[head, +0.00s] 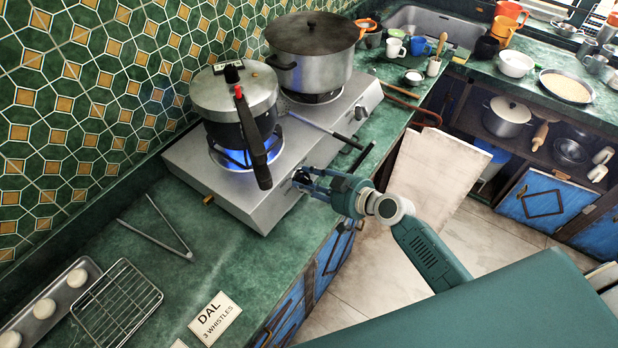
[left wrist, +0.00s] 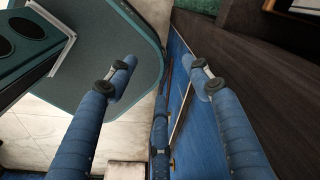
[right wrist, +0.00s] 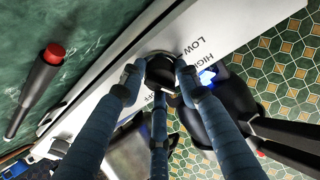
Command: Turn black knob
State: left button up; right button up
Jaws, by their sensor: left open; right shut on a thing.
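The black knob (right wrist: 161,70) is on the hotplate's front panel, with LOW, HIGH and part of OFF printed around it. My right gripper (right wrist: 157,82) is shut on the black knob, its fingers on both sides of it. In the head view my right gripper (head: 304,180) is at the front face of the gas hotplate (head: 197,168) and mostly hides the knob. A blue flame (head: 236,157) burns under the pressure cooker above it. My left gripper (left wrist: 160,66) shows only in its wrist view, open and empty beside blue cabinet fronts.
The pressure cooker (head: 228,95) has its black handle (head: 252,137) reaching over the front edge near my right gripper. A large lidded pot (head: 312,65) stands on the other burner. Tongs (head: 160,232), a wire rack (head: 118,300) and a DAL card (head: 215,318) lie on the green counter.

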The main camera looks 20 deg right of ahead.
jog(key=shift+a+r+m+h+p, duration=0.1)
jog(key=shift+m+h+p, duration=0.4)
jog(key=shift+m+p, duration=1.35)
jog(key=shift+m+b, duration=0.45)
jog(key=shift+m, duration=0.1)
jog(key=o, duration=1.1)
jog(key=shift+o, duration=0.2)
jog(key=shift+s, duration=0.1)
jog(key=v, duration=1.2)
